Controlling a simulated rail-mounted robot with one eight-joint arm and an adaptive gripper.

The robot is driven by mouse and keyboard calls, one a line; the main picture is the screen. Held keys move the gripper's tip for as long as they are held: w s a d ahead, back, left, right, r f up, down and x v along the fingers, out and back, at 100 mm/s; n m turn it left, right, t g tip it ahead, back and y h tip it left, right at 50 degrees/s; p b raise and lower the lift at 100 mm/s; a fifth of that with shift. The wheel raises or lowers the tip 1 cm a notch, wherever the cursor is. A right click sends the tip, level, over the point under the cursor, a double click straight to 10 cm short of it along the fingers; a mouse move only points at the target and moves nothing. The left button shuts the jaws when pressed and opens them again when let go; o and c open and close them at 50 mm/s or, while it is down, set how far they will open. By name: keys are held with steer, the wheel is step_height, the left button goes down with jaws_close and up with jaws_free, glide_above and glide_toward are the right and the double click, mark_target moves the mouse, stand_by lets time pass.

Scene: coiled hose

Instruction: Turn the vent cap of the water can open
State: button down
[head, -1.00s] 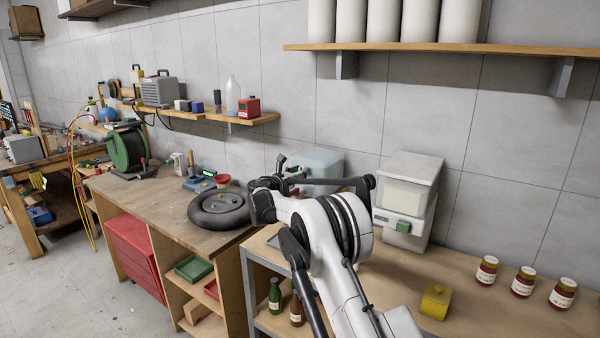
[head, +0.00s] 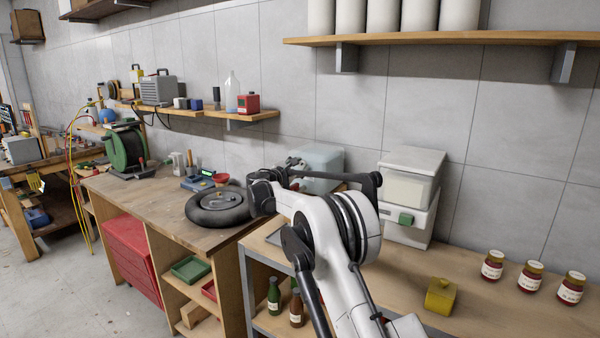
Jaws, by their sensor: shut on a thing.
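The water can (head: 325,157) is a pale blue, see-through container at the back of the right-hand bench, against the wall. My arm crosses in front of its lower part. My gripper (head: 297,164) is small and partly hidden behind my dark wrist link, at the upper left of the can. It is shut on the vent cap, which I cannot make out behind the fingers. How far the cap is turned cannot be seen.
A white bin with a green latch (head: 408,218) stands right of the can. A yellow box (head: 440,296) and several jars (head: 530,278) are on the bench at right. A shelf (head: 430,40) hangs above.

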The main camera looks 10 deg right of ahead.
steer(key=m+b, duration=0.1)
steer(key=m, duration=0.2)
steer(key=shift+f+m+b, duration=0.2)
steer(key=shift+m+b, duration=0.1)
steer(key=shift+b, duration=0.05)
steer(key=m+b, duration=0.1)
steer(key=m, duration=0.2)
steer(key=shift+m, duration=0.3)
steer(key=m+b, duration=0.1)
steer(key=m, duration=0.2)
steer(key=shift+m, duration=0.4)
steer(key=m, duration=0.3)
steer(key=shift+m+b, duration=0.3)
steer(key=shift+b, duration=0.1)
steer(key=m, duration=0.3)
steer(key=shift+f+m, duration=0.1)
steer(key=shift+m, duration=0.2)
steer(key=m+b, duration=0.1)
steer(key=m, duration=0.2)
steer(key=shift+m, duration=0.3)
steer(key=m, duration=0.6)
steer(key=shift+m, duration=0.3)
